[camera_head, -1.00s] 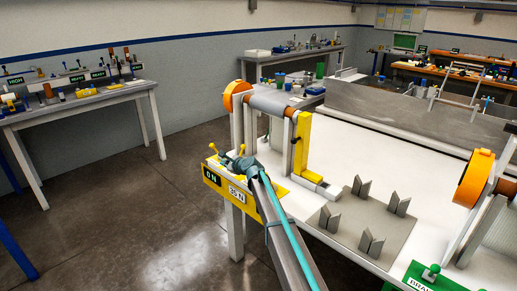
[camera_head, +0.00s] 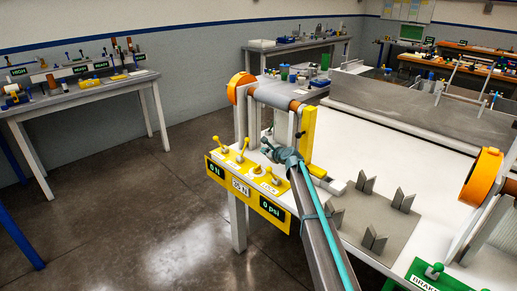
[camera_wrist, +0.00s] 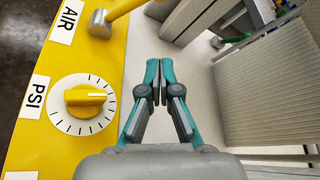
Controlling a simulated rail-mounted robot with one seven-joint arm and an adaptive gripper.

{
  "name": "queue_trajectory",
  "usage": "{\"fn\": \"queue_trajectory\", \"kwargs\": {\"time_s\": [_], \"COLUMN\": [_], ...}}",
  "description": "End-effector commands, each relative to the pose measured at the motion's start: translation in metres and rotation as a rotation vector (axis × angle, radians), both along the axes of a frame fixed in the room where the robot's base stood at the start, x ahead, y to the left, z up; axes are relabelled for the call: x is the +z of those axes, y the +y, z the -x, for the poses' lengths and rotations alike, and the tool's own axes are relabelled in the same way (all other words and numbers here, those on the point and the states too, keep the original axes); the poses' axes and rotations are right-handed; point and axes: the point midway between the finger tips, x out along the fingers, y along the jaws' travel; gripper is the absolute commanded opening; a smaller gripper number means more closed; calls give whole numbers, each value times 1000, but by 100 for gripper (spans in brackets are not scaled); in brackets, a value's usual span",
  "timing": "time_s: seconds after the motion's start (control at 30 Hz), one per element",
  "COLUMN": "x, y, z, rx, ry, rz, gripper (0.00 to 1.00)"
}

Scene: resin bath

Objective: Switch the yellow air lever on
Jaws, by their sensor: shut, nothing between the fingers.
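The yellow air lever shows in the wrist view (camera_wrist: 122,10), on a grey pivot beside the AIR label (camera_wrist: 67,20); its far end is cut off by the top edge. In the head view it appears to be the lever (camera_head: 243,149) just left of my gripper. My gripper (camera_head: 264,143) is shut and empty. In the wrist view its closed fingertips (camera_wrist: 155,64) are right of the yellow panel (camera_wrist: 60,65), over the white bench top, apart from the lever. The psi display (camera_head: 271,211) reads 0.
A yellow PSI dial (camera_wrist: 83,101) sits beside my fingers. Another yellow lever (camera_head: 219,143) stands farther left on the panel. An orange-ended roller (camera_head: 280,97) and a yellow upright (camera_head: 307,135) stand behind my gripper. Grey V-blocks (camera_head: 372,238) stand to the right.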

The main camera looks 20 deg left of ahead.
Motion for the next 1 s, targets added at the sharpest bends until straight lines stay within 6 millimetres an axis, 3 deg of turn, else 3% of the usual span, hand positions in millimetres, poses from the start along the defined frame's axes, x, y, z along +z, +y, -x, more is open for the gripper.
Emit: {"fn": "queue_trajectory", "kwargs": {"time_s": [0.27,0.63,0.8,1.0], "x": [-10,-35,-10,-2], "y": [23,75,79,84], "z": [-20,-61,-43,-38], "rx": [1,1,1,0], "ry": [1,0,-1,0], "rz": [0,1,0,0], "gripper": [0,0,0,0]}}
